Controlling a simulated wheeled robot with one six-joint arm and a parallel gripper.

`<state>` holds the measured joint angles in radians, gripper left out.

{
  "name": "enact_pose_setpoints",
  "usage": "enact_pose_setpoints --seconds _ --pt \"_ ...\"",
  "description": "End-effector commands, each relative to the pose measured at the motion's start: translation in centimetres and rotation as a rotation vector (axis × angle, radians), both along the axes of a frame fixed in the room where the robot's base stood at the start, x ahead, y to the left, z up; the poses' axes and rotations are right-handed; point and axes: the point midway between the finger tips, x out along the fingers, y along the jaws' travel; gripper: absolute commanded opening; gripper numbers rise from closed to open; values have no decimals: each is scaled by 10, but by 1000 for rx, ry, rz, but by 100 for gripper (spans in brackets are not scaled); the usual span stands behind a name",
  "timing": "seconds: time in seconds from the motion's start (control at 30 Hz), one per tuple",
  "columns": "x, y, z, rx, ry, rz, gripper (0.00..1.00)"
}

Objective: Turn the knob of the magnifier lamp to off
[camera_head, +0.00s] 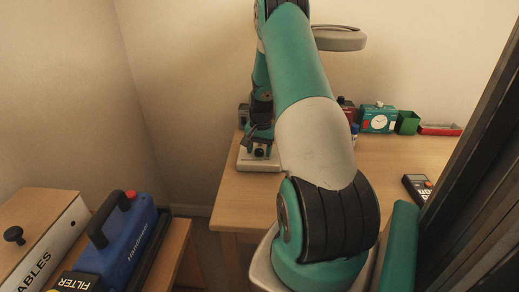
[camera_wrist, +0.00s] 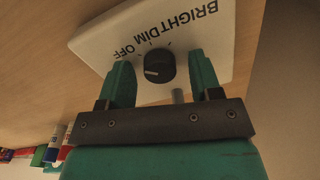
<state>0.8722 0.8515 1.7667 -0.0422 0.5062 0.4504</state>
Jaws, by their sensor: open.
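The magnifier lamp's white base (camera_head: 244,163) stands at the table's left end in the head view, and its round head (camera_head: 340,40) shows above, partly behind my arm. In the wrist view the base plate (camera_wrist: 217,50) carries a black knob (camera_wrist: 160,66) with upside-down labels OFF, DIM and BRIGHT. A white mark on the knob points left; OFF is printed to its upper left. My gripper (camera_wrist: 162,74) is open, one finger on each side of the knob, with visible gaps. In the head view my gripper (camera_head: 259,138) is just above the base.
A blue case (camera_head: 128,240) and a CABLES box (camera_head: 50,240) are at lower left. A wall is close behind the lamp.

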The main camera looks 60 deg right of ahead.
Motion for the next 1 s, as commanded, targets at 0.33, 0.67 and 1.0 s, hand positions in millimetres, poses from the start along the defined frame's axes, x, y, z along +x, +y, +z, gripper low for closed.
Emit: enact_pose_setpoints --seconds 0.33,0.67,1.0 --pt "-1 -1 34 -3 -3 -1 58" --pt "-3 -1 73 -1 0 0 58" --pt "-3 -1 75 0 0 0 58"
